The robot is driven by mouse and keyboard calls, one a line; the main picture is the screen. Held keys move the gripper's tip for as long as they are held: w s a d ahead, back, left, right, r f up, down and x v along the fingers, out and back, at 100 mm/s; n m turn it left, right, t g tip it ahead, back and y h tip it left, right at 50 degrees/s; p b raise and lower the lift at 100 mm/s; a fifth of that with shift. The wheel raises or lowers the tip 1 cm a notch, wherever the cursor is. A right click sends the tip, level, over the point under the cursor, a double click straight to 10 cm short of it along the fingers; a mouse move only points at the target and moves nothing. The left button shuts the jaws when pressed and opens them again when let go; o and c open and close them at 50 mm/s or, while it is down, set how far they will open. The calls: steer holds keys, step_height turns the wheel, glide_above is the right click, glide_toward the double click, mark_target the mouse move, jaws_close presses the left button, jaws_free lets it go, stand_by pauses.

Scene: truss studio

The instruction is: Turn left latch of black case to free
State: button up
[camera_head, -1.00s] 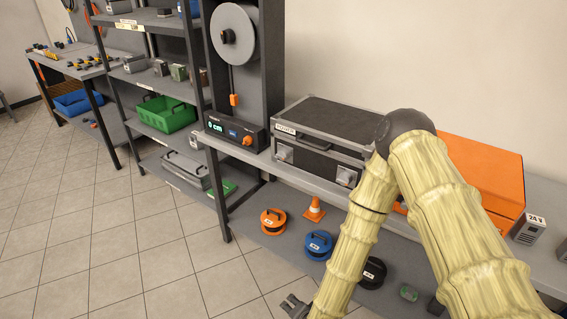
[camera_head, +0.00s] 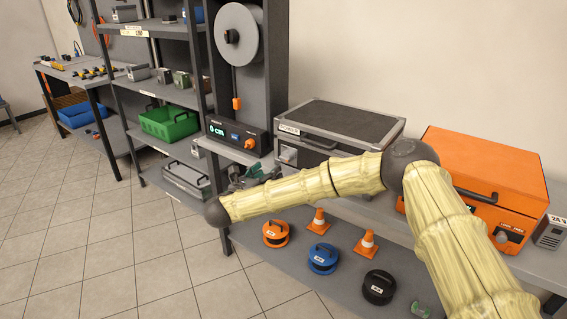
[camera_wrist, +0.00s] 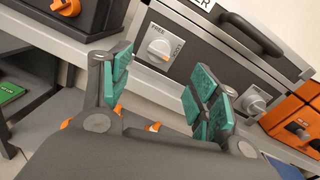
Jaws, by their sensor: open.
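The black case (camera_head: 350,121) lies shut on the grey bench, a "POWER" label on its front. Its left latch (camera_head: 288,154) is a round light knob on a pale plate; it shows in the wrist view (camera_wrist: 160,48) with "FREE" and "LOCK" printed around it. I cannot tell the knob's exact setting. The right latch (camera_wrist: 252,103) shows in the wrist view; my arm hides it in the head view. My gripper (camera_wrist: 165,75) is open and empty, with green finger pads either side of the left latch in the picture, apart from it. In the head view my gripper (camera_head: 257,172) is partly hidden.
A measuring unit (camera_head: 237,134) with an orange knob stands left of the case. An orange case (camera_head: 485,160) stands to the right. The bench edge (camera_wrist: 135,72) runs below the latch. Reels and orange cones (camera_head: 367,244) sit on the lower shelf.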

mark_target(283, 159)
steer(key=p+x, duration=0.1)
steer(key=x, duration=0.9)
steer(key=shift+w+d, duration=0.1)
steer(key=shift+w, duration=0.1)
steer(key=c, duration=1)
